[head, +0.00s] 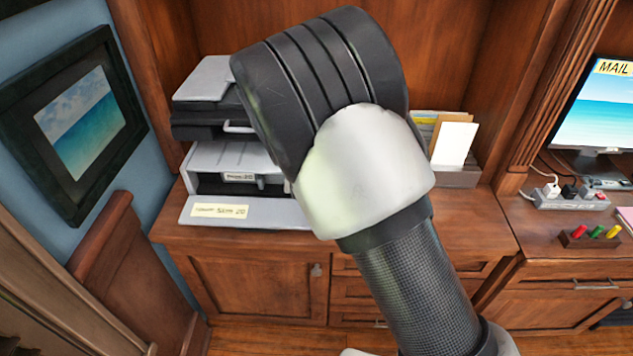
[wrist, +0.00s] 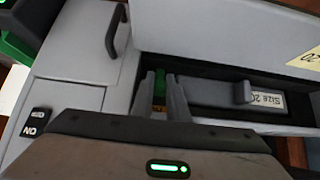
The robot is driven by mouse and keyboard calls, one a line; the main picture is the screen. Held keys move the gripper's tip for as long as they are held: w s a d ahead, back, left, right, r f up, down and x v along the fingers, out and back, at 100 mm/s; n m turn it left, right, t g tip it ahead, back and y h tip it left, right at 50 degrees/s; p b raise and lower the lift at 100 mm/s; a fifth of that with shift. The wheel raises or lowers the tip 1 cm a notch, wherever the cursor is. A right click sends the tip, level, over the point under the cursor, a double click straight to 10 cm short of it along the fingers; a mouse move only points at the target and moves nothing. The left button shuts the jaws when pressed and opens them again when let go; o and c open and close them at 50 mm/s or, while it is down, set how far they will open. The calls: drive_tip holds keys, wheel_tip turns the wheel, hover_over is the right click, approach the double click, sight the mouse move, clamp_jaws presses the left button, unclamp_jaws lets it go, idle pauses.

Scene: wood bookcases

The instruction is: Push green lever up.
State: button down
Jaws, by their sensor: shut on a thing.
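The green lever (wrist: 159,86) shows as a narrow green strip between my gripper's fingers in the wrist view, in the dark slot of the grey printer (wrist: 80,55). My gripper (wrist: 162,80) is shut on it, the two grey fingers close on either side. Most of the lever is hidden by the fingers. In the head view the printer (head: 245,212) stands on the wooden cabinet, partly behind my arm. My gripper and the green lever are hidden there.
A grey sliding piece (wrist: 215,92) with a size label sits just right of the fingers. A dark handle (wrist: 115,30) and a black ON switch (wrist: 36,122) are at left. In the head view, a holder (head: 590,240) with red, green and yellow pieces stands far right.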

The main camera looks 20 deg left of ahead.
drive_tip(key=c, duration=1.7)
unclamp_jaws()
drive_tip(key=shift+f, duration=0.1)
